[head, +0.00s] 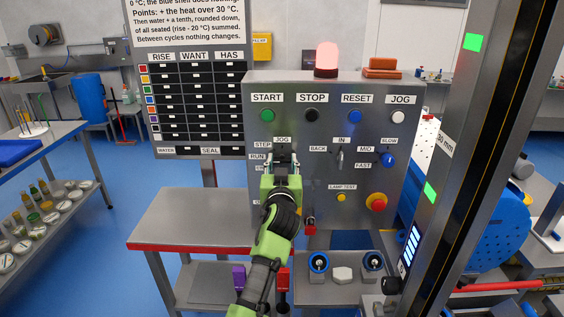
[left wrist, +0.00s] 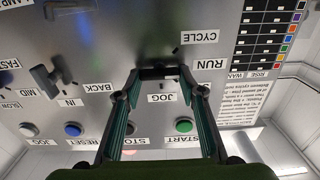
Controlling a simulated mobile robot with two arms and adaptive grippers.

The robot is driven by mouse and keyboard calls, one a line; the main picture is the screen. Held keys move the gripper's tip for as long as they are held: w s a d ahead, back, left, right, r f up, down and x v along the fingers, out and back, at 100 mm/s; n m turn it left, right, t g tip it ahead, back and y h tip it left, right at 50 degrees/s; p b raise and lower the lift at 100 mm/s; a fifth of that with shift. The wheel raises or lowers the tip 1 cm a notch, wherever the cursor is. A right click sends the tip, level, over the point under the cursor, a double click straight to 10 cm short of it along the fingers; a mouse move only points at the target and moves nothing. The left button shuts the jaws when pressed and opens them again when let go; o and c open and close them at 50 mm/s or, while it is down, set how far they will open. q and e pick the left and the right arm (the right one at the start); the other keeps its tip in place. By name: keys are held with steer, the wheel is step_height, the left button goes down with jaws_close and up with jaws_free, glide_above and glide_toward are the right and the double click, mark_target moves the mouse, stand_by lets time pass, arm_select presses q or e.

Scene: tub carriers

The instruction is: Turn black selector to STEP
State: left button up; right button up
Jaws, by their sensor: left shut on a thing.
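The grey control panel (head: 322,100) stands in front of me. My left gripper (head: 283,160) is at its left selector, below the JOG label (head: 282,140). The STEP label (head: 263,145) and RUN label (head: 258,157) show beside it. In the left wrist view, which is upside down, the fingers (left wrist: 159,74) are shut on the black selector (left wrist: 158,72). The JOG label (left wrist: 174,98), RUN label (left wrist: 209,65) and CYCLE label (left wrist: 199,38) show around it. The STEP label is not readable there. The selector's exact pointing direction is hidden by the fingers. My right gripper is out of view.
Green START (head: 267,116), black STOP (head: 312,115), blue RESET (head: 355,117) and white JOG (head: 398,117) buttons are above. A red beacon (head: 327,58) tops the panel.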

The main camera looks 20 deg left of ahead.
arm_select(q)
steer(key=shift+c, duration=1.4)
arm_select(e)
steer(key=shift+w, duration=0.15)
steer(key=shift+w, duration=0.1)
arm_select(q)
steer(key=shift+m, duration=0.4)
steer(key=m, duration=0.3)
steer(key=shift+m, duration=0.3)
steer(key=m, duration=0.3)
steer(key=shift+w, duration=0.1)
steer(key=shift+d+m, duration=0.1)
steer(key=shift+m, duration=0.5)
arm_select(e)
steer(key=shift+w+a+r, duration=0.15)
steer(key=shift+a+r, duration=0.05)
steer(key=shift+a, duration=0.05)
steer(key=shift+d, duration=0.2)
